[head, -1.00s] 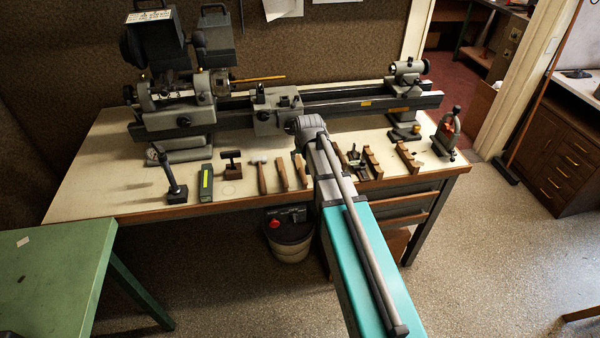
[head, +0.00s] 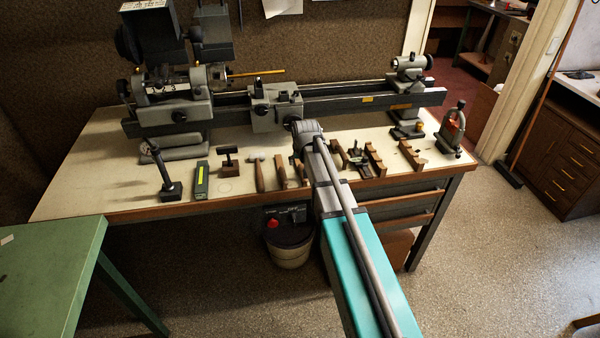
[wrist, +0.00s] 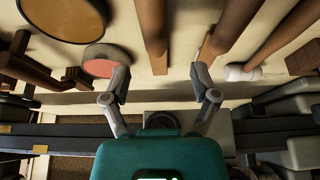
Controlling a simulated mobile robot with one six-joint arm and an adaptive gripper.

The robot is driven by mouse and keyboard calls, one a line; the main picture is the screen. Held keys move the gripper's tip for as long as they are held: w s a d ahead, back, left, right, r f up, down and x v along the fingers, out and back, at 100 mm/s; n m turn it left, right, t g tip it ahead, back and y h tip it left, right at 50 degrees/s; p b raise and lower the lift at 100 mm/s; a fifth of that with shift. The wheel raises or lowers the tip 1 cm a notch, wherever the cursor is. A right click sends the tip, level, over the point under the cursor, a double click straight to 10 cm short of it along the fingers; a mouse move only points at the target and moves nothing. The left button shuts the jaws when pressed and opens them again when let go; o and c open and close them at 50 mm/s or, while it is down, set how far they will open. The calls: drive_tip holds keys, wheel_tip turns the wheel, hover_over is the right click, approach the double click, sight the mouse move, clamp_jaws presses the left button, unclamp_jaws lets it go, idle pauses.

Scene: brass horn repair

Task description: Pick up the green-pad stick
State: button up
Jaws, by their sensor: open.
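My gripper (wrist: 160,78) is open and empty in the wrist view. A brown wooden stick (wrist: 152,32) reaches down between its fingertips, and a second one (wrist: 225,30) ends by the right fingertip. A reddish round pad (wrist: 101,60) is by the left fingertip, with a larger brown disc (wrist: 66,14) above it. I cannot make out a green pad in either view, so I cannot tell which piece is the green-pad stick. In the head view wooden sticks (head: 281,170) lie on the workbench (head: 100,180) left of my arm, which hides the gripper.
A hammer (head: 257,172) lies left of the sticks; its pale head also shows in the wrist view (wrist: 240,73). Wooden blocks (head: 375,160) stand right of my arm. The lathe (head: 330,98) runs along the back. A green table (head: 45,270) is at the left.

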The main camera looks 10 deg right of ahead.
sight(301, 166)
drive_tip(key=shift+w+f, duration=0.15)
drive_tip(key=shift+f, duration=0.15)
drive_tip(key=b+x, duration=0.3)
drive_tip(key=shift+w+d, duration=0.2)
drive_tip(key=shift+b+x, duration=0.85)
drive_tip(key=shift+x, duration=0.05)
clamp_jaws()
idle(0.5)
